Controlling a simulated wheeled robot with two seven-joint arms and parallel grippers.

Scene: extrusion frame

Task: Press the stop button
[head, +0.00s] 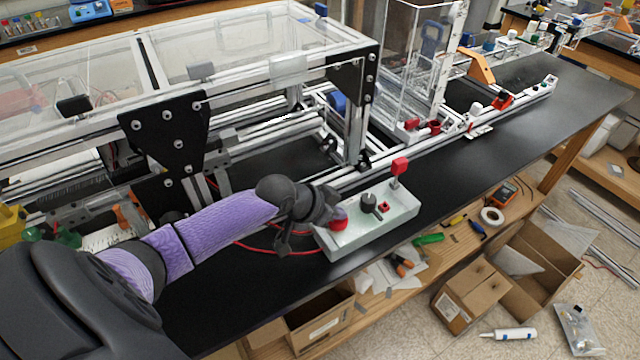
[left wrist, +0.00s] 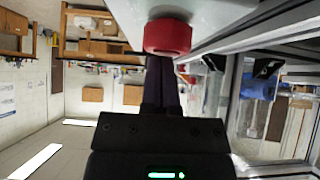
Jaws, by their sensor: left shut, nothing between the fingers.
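A pale grey control box (head: 372,232) sits on the black bench top. A round red mushroom button (head: 338,222), which looks like the stop button, is at its left end. A black knob (head: 368,202), a small red switch (head: 384,207) and a red block on a stem (head: 399,166) are farther right. My left gripper (head: 327,212) is shut and empty, with its tips right at the red button. In the left wrist view the red button (left wrist: 167,36) is just beyond the fingertips (left wrist: 160,62). Whether they touch it is unclear. My right gripper is not in view.
An aluminium extrusion frame (head: 355,130) with clear panels and black corner plates (head: 168,130) stands behind the arm. A red cable (head: 260,248) lies on the bench left of the box. The bench top right of the box is clear. Cardboard boxes (head: 470,290) are below.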

